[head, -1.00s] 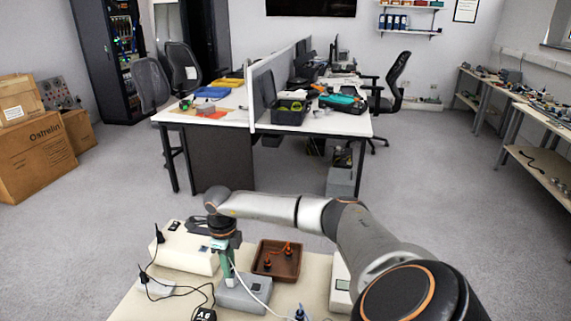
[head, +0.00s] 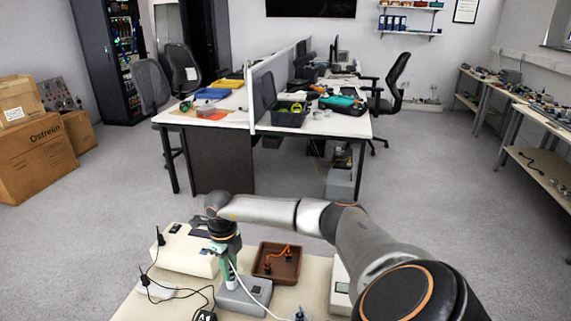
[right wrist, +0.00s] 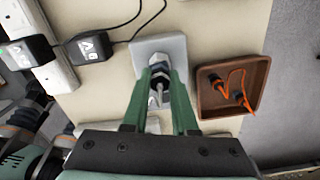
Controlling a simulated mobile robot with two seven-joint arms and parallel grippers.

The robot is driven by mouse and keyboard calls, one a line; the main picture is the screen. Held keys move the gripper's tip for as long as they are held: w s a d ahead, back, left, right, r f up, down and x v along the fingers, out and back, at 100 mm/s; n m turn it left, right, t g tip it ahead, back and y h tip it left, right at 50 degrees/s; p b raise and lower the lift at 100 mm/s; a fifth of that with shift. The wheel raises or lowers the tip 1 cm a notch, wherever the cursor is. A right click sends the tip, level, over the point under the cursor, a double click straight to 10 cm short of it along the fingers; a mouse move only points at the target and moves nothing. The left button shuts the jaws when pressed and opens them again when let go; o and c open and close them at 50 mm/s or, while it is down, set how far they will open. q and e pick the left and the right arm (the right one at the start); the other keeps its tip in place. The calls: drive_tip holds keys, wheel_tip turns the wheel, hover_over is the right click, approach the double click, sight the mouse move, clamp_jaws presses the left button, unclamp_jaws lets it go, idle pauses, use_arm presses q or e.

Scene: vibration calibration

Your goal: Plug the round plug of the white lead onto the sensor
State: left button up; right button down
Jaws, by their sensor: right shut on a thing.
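My right gripper (head: 229,279) is above the grey block (head: 256,291) on the near table, pointing down. It also shows in the right wrist view (right wrist: 158,84), with its green fingers shut on the round plug (right wrist: 155,78) of the white lead. The white lead (head: 248,295) runs from the fingers across the block to the lower right. The grey block shows in the wrist view (right wrist: 176,45) just beyond the fingertips. The sensor on it is mostly hidden by the fingers and plug, so I cannot tell whether they touch. My left gripper is not in view.
A brown tray (head: 287,247) with orange leads and dark plugs stands right of the block. A white instrument (head: 184,248) is behind left, and another (head: 341,287) is at right. Black leads and adapters (right wrist: 87,45) lie on the left. Bare tabletop (head: 312,274) shows between tray and right instrument.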

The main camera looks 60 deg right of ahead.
drive_tip(key=shift+w+r+m+p, duration=0.1)
drive_tip(key=shift+m+p, duration=0.5)
drive_tip(key=shift+m, duration=0.9)
drive_tip(key=c, duration=0.6)
unclamp_jaws()
drive_tip(key=shift+r+p, duration=1.2)
drive_tip(key=shift+r, duration=1.2)
